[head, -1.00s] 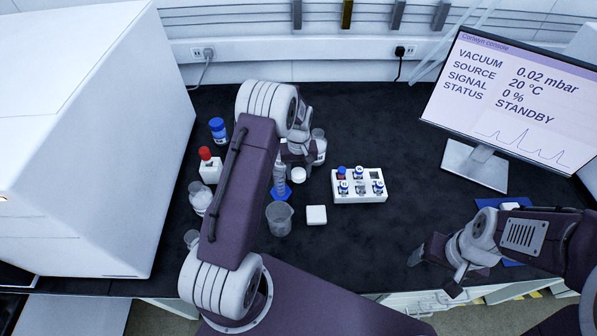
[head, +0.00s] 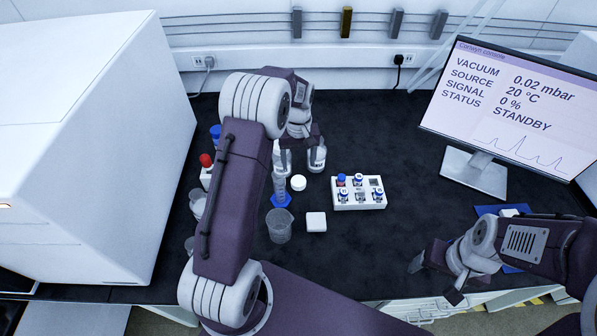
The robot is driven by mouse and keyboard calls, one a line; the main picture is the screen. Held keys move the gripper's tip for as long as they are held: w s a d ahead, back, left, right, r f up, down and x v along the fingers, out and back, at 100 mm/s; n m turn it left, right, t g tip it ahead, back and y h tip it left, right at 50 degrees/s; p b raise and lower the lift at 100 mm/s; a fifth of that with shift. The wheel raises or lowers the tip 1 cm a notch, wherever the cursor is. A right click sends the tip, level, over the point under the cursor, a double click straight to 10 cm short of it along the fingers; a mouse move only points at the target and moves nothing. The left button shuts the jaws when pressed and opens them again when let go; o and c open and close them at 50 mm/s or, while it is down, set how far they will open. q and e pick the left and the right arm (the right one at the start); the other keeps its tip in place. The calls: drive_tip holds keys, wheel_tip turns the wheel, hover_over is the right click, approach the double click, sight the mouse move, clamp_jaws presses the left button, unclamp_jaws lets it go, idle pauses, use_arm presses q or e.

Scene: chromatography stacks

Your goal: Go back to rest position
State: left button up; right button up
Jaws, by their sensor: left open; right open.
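My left gripper (head: 300,160) is over the middle of the black bench top, with its two fingers spread and nothing between them. It is behind a small white round cap (head: 298,183) and left of the white vial rack (head: 358,204), apart from the rack. My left arm covers part of the glassware on the left. My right gripper (head: 434,262) is low at the front right edge of the bench, open, with no object seen in it.
A beaker (head: 279,226), a cylinder with a blue base (head: 281,195) and a white block (head: 316,221) stand near my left arm. A red-capped bottle (head: 206,170) is by the large white instrument (head: 80,150). A monitor (head: 505,105) stands right. The back centre is clear.

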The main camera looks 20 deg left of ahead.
use_arm(q)
drive_tip(key=shift+r, duration=1.1)
